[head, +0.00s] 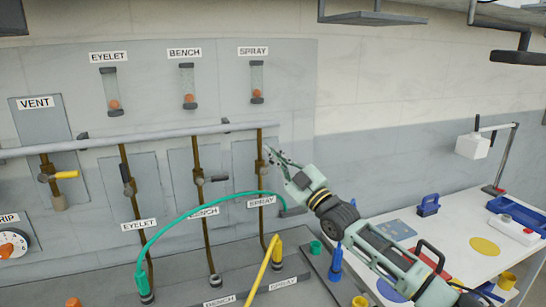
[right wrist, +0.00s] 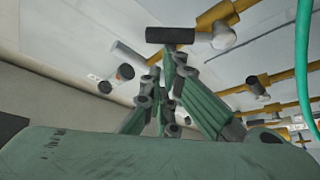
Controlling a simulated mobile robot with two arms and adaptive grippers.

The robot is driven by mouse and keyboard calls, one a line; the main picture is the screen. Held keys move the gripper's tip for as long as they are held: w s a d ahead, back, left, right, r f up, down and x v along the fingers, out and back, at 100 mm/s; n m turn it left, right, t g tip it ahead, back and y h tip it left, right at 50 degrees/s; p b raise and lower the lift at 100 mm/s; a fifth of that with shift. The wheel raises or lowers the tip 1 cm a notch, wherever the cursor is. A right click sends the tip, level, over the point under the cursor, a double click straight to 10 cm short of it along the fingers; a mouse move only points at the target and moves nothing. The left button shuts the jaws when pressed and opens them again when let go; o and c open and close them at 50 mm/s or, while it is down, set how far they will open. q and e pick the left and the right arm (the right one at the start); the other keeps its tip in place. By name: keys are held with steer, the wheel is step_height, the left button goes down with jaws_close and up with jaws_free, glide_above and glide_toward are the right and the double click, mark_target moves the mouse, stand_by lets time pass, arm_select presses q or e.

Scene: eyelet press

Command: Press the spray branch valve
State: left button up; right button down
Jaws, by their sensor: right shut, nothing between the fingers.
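The spray branch valve (head: 260,165) sits on the brass SPRAY pipe (head: 261,195), below the grey header pipe. My right gripper (head: 271,152) reaches in from the right with its fingertips just right of the valve and a little above it. The fingers are shut and empty. In the right wrist view, the closed fingers (right wrist: 165,72) point at a dark handle (right wrist: 170,35) on a brass pipe. They appear close to it, but I cannot tell whether they touch. My left gripper is not in view.
The BENCH valve (head: 199,178) and EYELET valve (head: 128,186) stand on pipes to the left. The VENT valve has a yellow handle (head: 67,174). A green hose (head: 190,208) arches below the valves. The white table (head: 440,225) holds several items at right.

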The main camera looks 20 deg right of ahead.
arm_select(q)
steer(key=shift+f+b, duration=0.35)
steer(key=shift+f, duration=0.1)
arm_select(e)
steer(key=shift+d+f+m+t+h, duration=0.55)
steer(key=shift+m+h, duration=0.8)
steer(key=shift+m, duration=0.9)
steer(key=shift+d+f+m+t+h, duration=0.55)
steer(key=shift+m+h, duration=0.75)
steer(key=shift+m, duration=0.9)
steer(key=shift+d+f+m+t+h, duration=0.55)
steer(key=shift+m+h, duration=0.8)
steer(key=shift+m, duration=0.9)
steer(key=shift+d, duration=0.2)
